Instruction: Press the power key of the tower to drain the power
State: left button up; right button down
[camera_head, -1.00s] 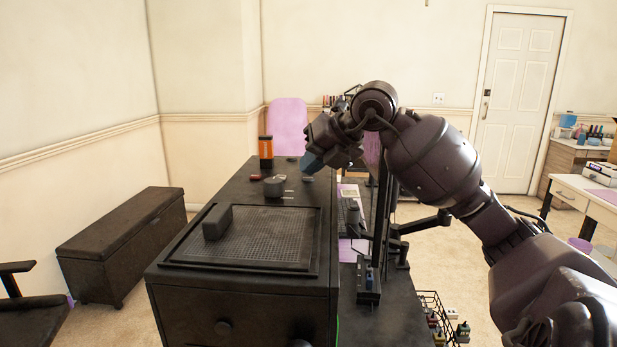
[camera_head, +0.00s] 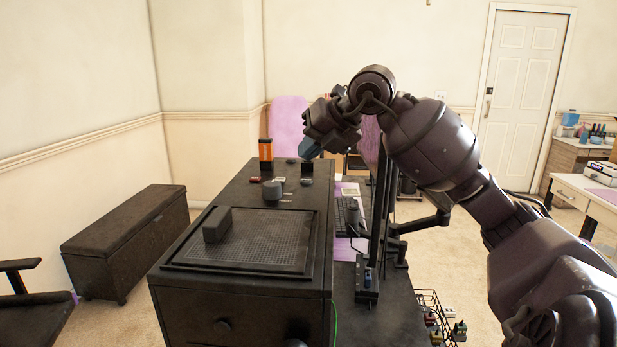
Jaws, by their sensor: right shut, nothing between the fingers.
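The tower is a large black case (camera_head: 172,265) standing on the dark desk, with a mesh panel (camera_head: 255,252) and a small block on its top. Beyond the mesh, its top carries a round dark knob (camera_head: 272,190), a small red piece (camera_head: 254,179) and several small dark keys, one of them a raised dark key (camera_head: 307,168). I cannot tell which is the power key. My right gripper (camera_head: 309,150) is shut and empty, its bluish tips pointing down just above the raised dark key, seemingly apart from it. My left gripper is out of view.
An orange and black cylinder (camera_head: 265,152) stands at the tower's far left corner. Dark monitor edges and a stand (camera_head: 368,275) rise right of the tower, beside a keyboard (camera_head: 350,214). A wire basket (camera_head: 432,315) sits at the lower right.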

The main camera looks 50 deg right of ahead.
aim_at(309, 179)
jog(key=shift+r+p, duration=0.55)
jog(key=shift+r, duration=1)
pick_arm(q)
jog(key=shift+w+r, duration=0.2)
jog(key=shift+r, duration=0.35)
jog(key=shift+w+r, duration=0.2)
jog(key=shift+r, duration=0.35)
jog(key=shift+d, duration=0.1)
pick_arm(e)
jog(key=shift+f, duration=0.1)
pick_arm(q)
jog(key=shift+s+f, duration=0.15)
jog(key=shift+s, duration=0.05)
